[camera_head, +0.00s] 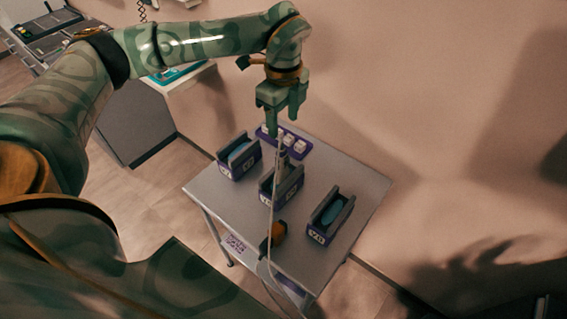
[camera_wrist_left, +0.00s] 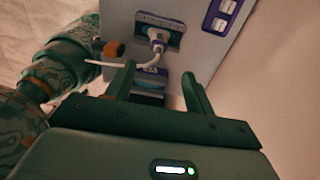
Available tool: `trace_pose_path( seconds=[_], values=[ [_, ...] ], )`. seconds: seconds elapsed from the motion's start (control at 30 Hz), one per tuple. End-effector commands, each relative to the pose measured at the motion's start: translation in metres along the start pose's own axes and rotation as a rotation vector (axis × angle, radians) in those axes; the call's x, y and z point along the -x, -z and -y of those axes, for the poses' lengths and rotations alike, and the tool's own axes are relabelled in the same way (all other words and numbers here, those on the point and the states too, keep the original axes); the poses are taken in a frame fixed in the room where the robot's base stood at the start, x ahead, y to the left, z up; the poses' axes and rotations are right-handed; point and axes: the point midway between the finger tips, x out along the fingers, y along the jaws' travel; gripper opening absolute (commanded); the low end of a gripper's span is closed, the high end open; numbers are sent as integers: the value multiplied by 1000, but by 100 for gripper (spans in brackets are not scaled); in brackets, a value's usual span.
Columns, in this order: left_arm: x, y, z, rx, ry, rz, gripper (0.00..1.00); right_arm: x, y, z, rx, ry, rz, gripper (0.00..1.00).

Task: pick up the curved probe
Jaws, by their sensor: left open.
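A white probe (camera_wrist_left: 156,35) with a white cable sits in the middle holder (camera_head: 268,187), and it shows best in the wrist view. I take it for the curved probe; its exact shape is too small to tell. Its cable (camera_wrist_left: 112,63) bends away toward the near edge of the cart. My left gripper (camera_head: 281,122) is raised above the cart, with its fingers apart and empty. In the wrist view the fingers (camera_wrist_left: 160,82) frame the right-hand holder, and the probe lies beyond them. My right gripper is out of view.
The grey cart (camera_head: 205,188) also carries a left holder (camera_head: 238,158), a right holder (camera_head: 328,217) with a blue-green insert, and a purple tray (camera_head: 305,151) with white pieces at the back. An orange and black object (camera_head: 278,233) stands near the front edge. A wall is close behind.

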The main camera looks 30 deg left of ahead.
Motion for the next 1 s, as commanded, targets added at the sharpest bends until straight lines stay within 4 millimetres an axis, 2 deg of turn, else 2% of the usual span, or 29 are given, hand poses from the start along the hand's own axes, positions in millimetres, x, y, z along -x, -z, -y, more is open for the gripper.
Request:
trace_pose_path(
  seconds=[0.03, 0.2, 0.43, 0.63, 0.77, 0.97, 1.0],
  values=[
    [-18, 0, -1, -2, -5, -1, 54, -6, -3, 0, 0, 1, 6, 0],
    [-52, 1, 0, -3, -3, -2, 54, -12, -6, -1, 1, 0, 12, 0],
    [-71, 0, -1, -4, -1, -3, 54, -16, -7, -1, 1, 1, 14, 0],
    [-105, -2, -4, -6, -3, -3, 54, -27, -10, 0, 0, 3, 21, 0],
    [-116, -2, -4, -4, -1, -3, 54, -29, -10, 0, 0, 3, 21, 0],
    [-116, -2, -3, -5, 1, -3, 54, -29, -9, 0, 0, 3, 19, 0],
    [-116, -2, -3, -5, 1, -3, 51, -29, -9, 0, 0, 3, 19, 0]
  ],
)
